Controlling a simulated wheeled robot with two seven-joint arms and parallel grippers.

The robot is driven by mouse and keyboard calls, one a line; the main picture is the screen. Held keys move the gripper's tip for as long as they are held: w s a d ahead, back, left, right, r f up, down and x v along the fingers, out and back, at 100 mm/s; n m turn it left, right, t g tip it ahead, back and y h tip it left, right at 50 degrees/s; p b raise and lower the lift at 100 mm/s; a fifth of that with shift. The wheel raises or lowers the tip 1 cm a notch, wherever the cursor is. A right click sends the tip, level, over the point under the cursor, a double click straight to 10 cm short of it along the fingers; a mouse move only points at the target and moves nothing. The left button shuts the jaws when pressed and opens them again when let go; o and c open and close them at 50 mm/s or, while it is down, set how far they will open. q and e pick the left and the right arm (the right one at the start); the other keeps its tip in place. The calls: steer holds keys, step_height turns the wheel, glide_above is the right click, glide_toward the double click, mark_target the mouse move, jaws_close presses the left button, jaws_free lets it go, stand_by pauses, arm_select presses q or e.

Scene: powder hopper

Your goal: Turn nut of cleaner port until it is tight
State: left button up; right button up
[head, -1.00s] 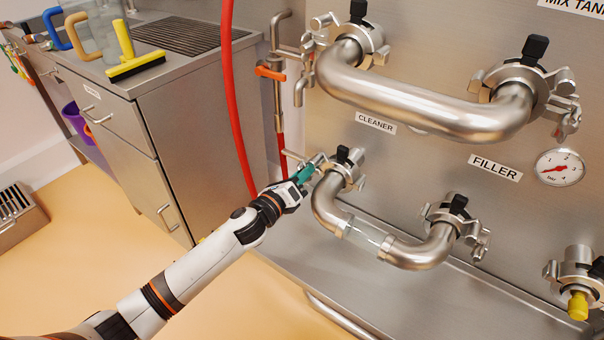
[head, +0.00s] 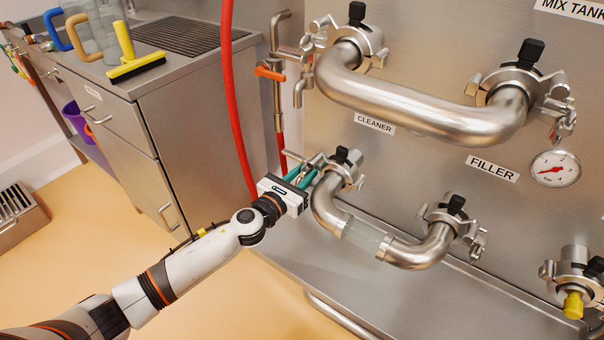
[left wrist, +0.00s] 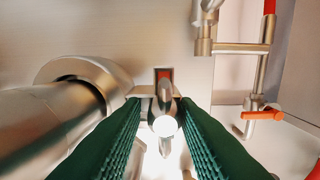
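The cleaner port's clamp (head: 345,170) is the steel ring with a black knob at the lower left pipe bend, below the CLEANER label (head: 374,122). Its nut (head: 318,160) sticks out on the clamp's left side. In the left wrist view the nut (left wrist: 165,125) shows a bright round bolt end and wings standing about upright. My left gripper (head: 301,174) is at the nut, its two green fingers apart, one on each side of it. In the left wrist view the gripper (left wrist: 162,112) looks open around the nut; contact is hard to tell. My right gripper is not in view.
A large pipe (head: 420,100) runs above, and a pipe with a sight glass (head: 362,238) leads right to the filler clamp (head: 452,215). A red hose (head: 232,100) and an orange-handled valve (head: 270,73) are on the left. The floor in front is clear.

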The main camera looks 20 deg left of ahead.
arm_select(q)
steer(key=shift+w+a+r, duration=0.1)
steer(key=shift+a+r, duration=0.1)
